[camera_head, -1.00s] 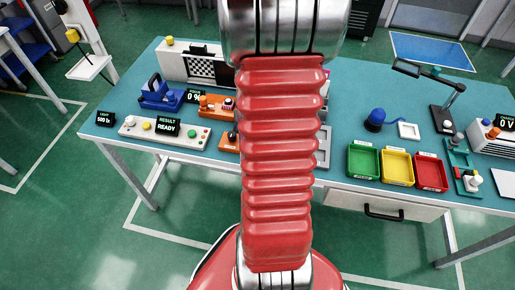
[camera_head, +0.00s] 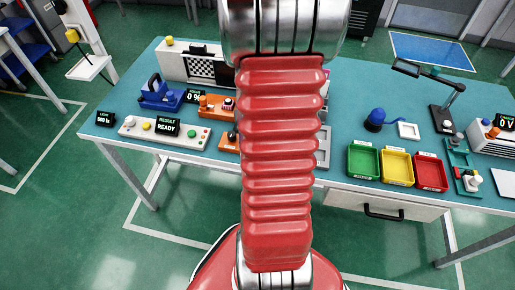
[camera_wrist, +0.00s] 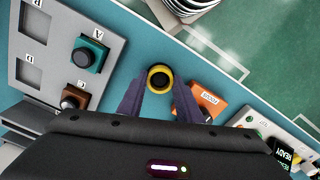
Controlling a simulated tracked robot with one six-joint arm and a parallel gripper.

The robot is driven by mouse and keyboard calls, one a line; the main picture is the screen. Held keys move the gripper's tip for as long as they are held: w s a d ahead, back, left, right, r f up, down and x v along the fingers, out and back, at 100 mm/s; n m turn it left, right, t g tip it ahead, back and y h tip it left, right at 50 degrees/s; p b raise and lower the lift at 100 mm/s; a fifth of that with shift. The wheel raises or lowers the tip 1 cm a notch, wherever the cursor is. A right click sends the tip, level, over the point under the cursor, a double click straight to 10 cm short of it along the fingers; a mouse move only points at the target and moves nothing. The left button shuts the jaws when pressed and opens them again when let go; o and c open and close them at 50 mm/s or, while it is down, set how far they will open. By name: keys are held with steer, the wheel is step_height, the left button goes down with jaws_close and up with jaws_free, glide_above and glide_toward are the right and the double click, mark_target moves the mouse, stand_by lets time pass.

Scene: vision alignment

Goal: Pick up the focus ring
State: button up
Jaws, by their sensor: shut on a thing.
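The focus ring (camera_wrist: 159,79), a round piece with a yellow rim and dark centre, shows in the wrist view between the tips of my gripper (camera_wrist: 158,92). The two dark purple fingers are closed on it from both sides. Teal table surface shows around it; I cannot tell how high it is held. An orange block (camera_wrist: 209,99) with a white label is just right of the right finger. In the head view my red arm hides the gripper and the ring.
A grey lettered tray (camera_wrist: 52,45) holds a teal-based knob piece (camera_wrist: 89,54) and a brown one (camera_wrist: 74,97). Green, yellow and red bins (camera_head: 429,188) stand right of my arm. The table edge is close beyond the ring.

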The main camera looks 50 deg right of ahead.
steer(key=shift+c, duration=0.6)
step_height(320, 180, up, 10)
steer(key=shift+w, duration=0.1)
stand_by(0.7)
steer(key=w+a+f+n, duration=0.1)
steer(key=w+a+n, duration=0.1)
steer(key=w+a, duration=0.55)
steer(key=w+a+n, duration=0.3)
steer(key=w+a, duration=0.1)
steer(key=w, duration=0.7)
steer(key=w+a+f+n, duration=0.1)
steer(key=w+a+n, duration=0.1)
steer(key=w+a, duration=0.3)
steer(key=w+a+f+n, duration=0.1)
steer(key=w+a, duration=0.5)
steer(key=a, duration=0.8)
steer(key=shift+a+n, duration=0.2)
steer(key=shift+n, duration=0.2)
